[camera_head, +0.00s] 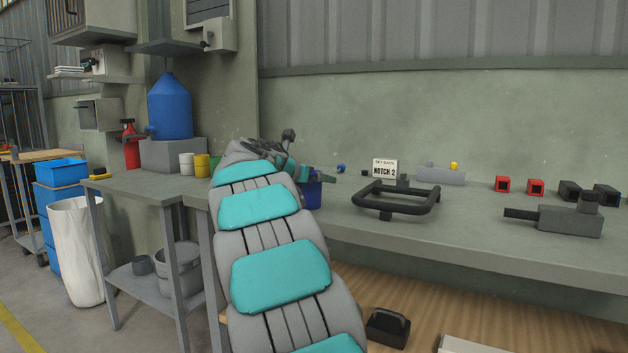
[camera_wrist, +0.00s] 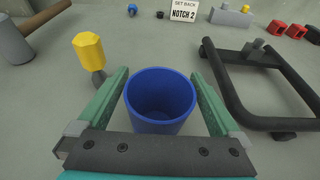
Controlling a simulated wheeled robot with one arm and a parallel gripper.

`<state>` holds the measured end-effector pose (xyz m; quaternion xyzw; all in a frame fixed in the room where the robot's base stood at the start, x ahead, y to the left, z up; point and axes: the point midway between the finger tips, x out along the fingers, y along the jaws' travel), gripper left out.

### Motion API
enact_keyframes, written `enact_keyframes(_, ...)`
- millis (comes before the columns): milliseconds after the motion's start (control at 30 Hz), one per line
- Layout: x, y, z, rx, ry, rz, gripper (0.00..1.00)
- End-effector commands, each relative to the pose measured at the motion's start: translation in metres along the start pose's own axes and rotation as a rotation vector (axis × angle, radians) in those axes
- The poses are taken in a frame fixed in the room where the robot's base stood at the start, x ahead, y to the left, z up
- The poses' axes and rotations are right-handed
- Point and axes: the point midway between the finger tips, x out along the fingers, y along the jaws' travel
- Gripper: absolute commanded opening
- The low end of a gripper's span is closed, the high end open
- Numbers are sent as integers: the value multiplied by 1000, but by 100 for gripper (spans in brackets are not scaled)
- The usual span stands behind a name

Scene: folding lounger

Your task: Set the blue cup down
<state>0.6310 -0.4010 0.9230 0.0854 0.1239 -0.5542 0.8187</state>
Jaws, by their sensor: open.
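The blue cup (camera_wrist: 160,112) is upright, mouth up and empty, between the green fingers of my gripper (camera_wrist: 158,74) in the wrist view. The fingers are open, one on each side, with a narrow gap to the cup's wall. In the head view the blue cup (camera_head: 313,195) shows beside my arm at the grey workbench (camera_head: 470,233). It looks to stand on the bench top, but its base is hidden. My gripper (camera_head: 305,174) is partly hidden there by my own arm.
A black tubular frame (camera_head: 397,204) lies right of the cup. A yellow-headed tool (camera_wrist: 89,53) and a wooden-handled hammer (camera_wrist: 38,25) lie to its left in the wrist view. A "NOTCH 2" sign (camera_head: 384,169) stands behind. Bare bench shows between cup and sign.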

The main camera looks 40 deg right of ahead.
Motion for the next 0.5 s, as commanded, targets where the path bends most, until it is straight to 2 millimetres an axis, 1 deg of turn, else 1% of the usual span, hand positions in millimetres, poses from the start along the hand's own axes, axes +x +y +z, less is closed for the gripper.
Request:
enact_keyframes(167,-28,0,0,-2,0,0,100)
enact_keyframes(300,-60,1,2,-1,-3,3,100)
enact_keyframes(500,-96,0,2,0,-2,3,100)
